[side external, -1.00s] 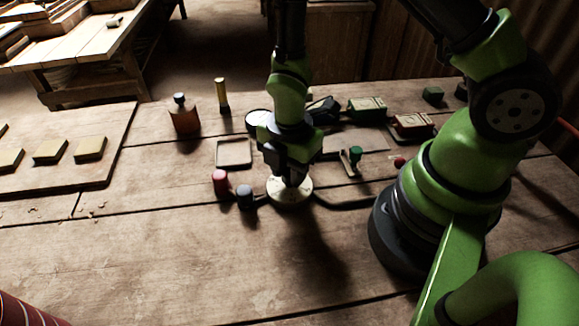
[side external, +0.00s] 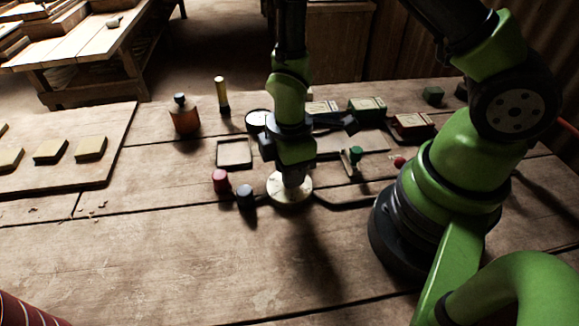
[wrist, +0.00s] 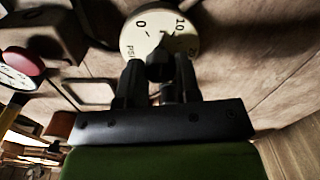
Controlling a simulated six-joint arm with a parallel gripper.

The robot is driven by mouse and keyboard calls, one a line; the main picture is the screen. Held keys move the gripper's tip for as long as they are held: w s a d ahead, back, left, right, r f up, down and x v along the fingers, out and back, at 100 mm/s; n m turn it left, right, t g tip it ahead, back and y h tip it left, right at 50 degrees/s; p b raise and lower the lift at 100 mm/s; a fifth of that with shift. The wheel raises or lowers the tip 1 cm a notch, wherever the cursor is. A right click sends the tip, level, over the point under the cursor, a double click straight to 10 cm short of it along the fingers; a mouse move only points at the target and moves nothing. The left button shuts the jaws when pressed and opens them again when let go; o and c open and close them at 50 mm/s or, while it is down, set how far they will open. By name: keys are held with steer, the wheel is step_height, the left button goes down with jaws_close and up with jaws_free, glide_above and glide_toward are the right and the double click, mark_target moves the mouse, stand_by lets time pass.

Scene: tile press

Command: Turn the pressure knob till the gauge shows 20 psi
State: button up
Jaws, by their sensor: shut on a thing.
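The pressure knob's pale round dial plate (side external: 289,190) lies on the bench below my gripper. In the wrist view the plate (wrist: 180,42) shows 0, 10, part of 20 and PSI. My gripper (wrist: 160,72) is shut on the dark knob (wrist: 160,68) at the plate's middle. The fingers hide much of the knob, and I cannot read its pointer exactly. The white-faced gauge (side external: 256,119) stands behind and left of my gripper. It also shows at the left edge of the wrist view (wrist: 14,78), partly cut off; its reading is too small to tell.
A red-topped post (side external: 220,181) and a dark post (side external: 245,197) stand close left of the dial. A small green-topped lever (side external: 354,158) is to its right.

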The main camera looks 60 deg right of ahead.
steer(key=m, duration=0.4)
steer(key=shift+m, duration=0.3)
steer(key=m, duration=0.3)
steer(key=shift+m, duration=0.3)
steer(key=m, duration=0.4)
steer(key=shift+m, duration=0.3)
steer(key=m, duration=0.4)
steer(key=o, duration=0.9)
step_height(320, 180, up, 10)
